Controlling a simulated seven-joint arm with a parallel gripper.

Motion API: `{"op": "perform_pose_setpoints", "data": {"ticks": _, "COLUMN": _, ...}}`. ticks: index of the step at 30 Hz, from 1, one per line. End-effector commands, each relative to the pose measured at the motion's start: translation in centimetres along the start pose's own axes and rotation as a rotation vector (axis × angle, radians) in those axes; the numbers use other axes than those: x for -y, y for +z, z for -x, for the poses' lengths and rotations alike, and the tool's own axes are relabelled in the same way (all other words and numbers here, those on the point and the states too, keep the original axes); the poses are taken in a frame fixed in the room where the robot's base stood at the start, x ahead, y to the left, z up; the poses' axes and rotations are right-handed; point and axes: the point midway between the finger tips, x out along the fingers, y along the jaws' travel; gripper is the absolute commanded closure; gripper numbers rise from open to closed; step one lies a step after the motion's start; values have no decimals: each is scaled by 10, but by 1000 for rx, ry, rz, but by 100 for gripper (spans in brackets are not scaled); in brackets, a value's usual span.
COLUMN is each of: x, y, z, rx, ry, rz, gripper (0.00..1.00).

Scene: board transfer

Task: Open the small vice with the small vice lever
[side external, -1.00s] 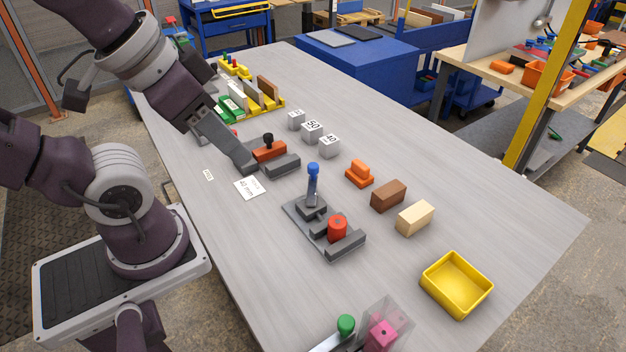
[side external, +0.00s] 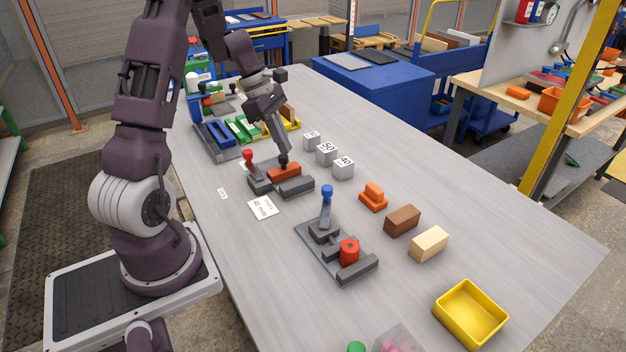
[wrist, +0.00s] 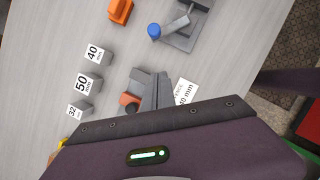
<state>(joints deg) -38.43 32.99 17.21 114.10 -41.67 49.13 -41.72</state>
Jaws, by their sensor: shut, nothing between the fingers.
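The small vice (side external: 295,187) has grey jaws, an orange-brown block (side external: 284,172) between them and a black knob (side external: 283,159) on top. A lever with a red knob (side external: 248,155) stands up at its left end. In the wrist view the vice (wrist: 142,78) is partly hidden behind my wrist, with its orange part (wrist: 127,98) showing. My gripper (side external: 283,152) is shut and empty, pointing down with its tip at or just above the black knob. I cannot tell whether it touches. The red-knobbed lever is clear of my gripper, to its left.
A larger grey fixture (side external: 352,275) with a blue-topped lever (side external: 327,193) and a red cylinder (side external: 349,250) stands nearer the camera. Numbered grey blocks (side external: 327,153) stand right of the vice. A yellow tray (side external: 470,314) lies at the front right. A label card (side external: 263,208) lies flat beside the vice.

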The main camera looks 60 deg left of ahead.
Motion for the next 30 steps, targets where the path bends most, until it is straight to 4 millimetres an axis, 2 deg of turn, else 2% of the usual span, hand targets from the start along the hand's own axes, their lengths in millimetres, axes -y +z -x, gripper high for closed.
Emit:
{"op": "perform_pose_setpoints", "data": {"ticks": 8, "x": 0, "y": 0, "z": -1, "rx": 0, "ry": -1, "rz": 0, "gripper": 100}}
{"op": "perform_pose_setpoints", "data": {"ticks": 11, "x": 0, "y": 0, "z": -8, "rx": 0, "ry": -3, "rz": -2, "gripper": 100}}
{"op": "perform_pose_setpoints", "data": {"ticks": 14, "x": 1, "y": 0, "z": -24, "rx": 1, "ry": -6, "rz": -1, "gripper": 100}}
{"op": "perform_pose_setpoints", "data": {"ticks": 25, "x": 2, "y": 1, "z": -105, "rx": 1, "ry": -8, "rz": -2, "gripper": 100}}
{"op": "perform_pose_setpoints", "data": {"ticks": 30, "x": 1, "y": 28, "z": -112, "rx": 0, "ry": -3, "rz": -7, "gripper": 100}}
